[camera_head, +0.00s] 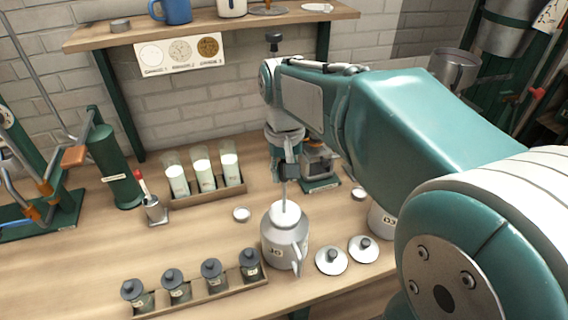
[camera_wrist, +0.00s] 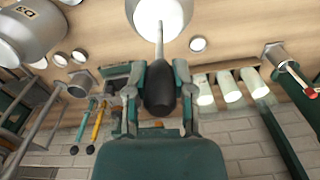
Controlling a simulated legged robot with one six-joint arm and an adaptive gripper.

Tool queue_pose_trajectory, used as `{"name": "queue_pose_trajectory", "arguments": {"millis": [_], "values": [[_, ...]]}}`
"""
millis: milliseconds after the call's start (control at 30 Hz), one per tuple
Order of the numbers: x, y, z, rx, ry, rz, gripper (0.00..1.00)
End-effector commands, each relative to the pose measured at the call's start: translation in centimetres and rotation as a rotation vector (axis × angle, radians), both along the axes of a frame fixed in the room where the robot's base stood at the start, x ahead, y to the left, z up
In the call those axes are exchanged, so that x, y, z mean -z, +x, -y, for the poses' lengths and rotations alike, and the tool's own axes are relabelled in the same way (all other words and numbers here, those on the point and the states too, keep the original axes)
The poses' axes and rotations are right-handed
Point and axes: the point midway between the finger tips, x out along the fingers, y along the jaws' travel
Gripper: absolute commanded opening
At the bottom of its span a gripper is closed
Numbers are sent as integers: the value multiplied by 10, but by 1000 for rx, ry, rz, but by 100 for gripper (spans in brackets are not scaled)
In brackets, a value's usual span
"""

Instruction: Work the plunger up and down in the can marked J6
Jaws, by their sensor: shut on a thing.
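The metal can marked J6 (camera_head: 285,240) stands upright on the bench in the head view, with its handle to the right. The plunger's pale rod (camera_head: 284,193) rises from the can's top opening. My gripper (camera_head: 286,172) is above the can, shut on the top of the plunger. In the wrist view my gripper (camera_wrist: 159,88) closes around the plunger's dark grip (camera_wrist: 159,90), and the rod runs into the bright can mouth (camera_wrist: 160,18). The plunger's lower end is hidden inside the can.
Another can marked D3 (camera_wrist: 28,30) stands to the right in the head view, partly behind my arm. Two round lids (camera_head: 331,260) lie beside J6. A rack of dark-topped jars (camera_head: 211,272) is at front left, and a rack of milk glasses (camera_head: 203,172) stands behind.

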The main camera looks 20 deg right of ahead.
Motion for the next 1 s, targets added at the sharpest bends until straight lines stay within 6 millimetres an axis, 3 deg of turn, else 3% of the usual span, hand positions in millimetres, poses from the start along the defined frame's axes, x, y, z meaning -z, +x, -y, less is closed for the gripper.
{"name": "queue_pose_trajectory", "arguments": {"millis": [500, 1000], "values": [[35, 0, 0, 0, 0, -1, 0], [43, 0, 0, 0, 0, 0, 0]]}}
